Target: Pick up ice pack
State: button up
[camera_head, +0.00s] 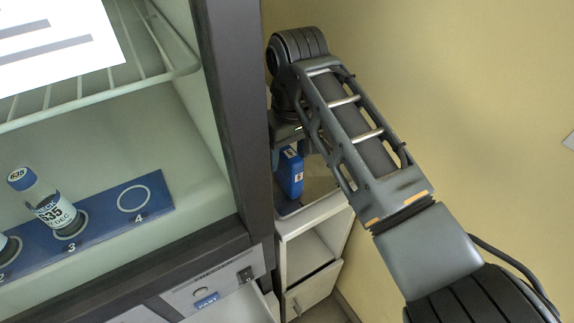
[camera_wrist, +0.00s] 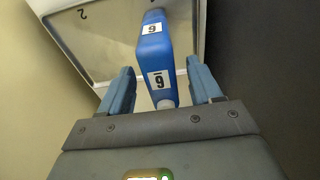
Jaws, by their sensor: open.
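The ice pack (camera_wrist: 155,60) is a blue block with white labels marked with a digit that reads like 6 or 9. In the wrist view it stands between the two fingers of my gripper (camera_wrist: 160,88), with space on both sides. The fingers are spread and do not touch it. In the head view the ice pack (camera_head: 289,173) shows beside the dark cabinet edge, below the end of my arm.
The ice pack stands on a pale surface (camera_wrist: 92,50) with a raised rim and a printed 2, atop a white shelf unit (camera_head: 312,250). Inside are a blue rack (camera_head: 105,212) and vials (camera_head: 48,205). A yellow wall (camera_head: 480,100) is on the right.

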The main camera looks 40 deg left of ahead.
jog(key=shift+a+f, duration=0.2)
jog(key=shift+f, duration=1.6)
jog(key=shift+r, duration=0.1)
grip_shut()
jog(key=shift+a+r, duration=0.1)
jog(key=shift+r, duration=0.4)
notch_tip(320, 180, up, 2)
jog(key=shift+r, duration=0.25)
jog(key=s+d+r+p, duration=0.1)
jog(key=s+d+r, duration=0.1)
jog(key=d+r, duration=0.5)
jog(key=shift+s+d+r+p, duration=0.25)
jog(key=shift+s+d+p, duration=0.1)
jog(key=shift+d, duration=1.9)
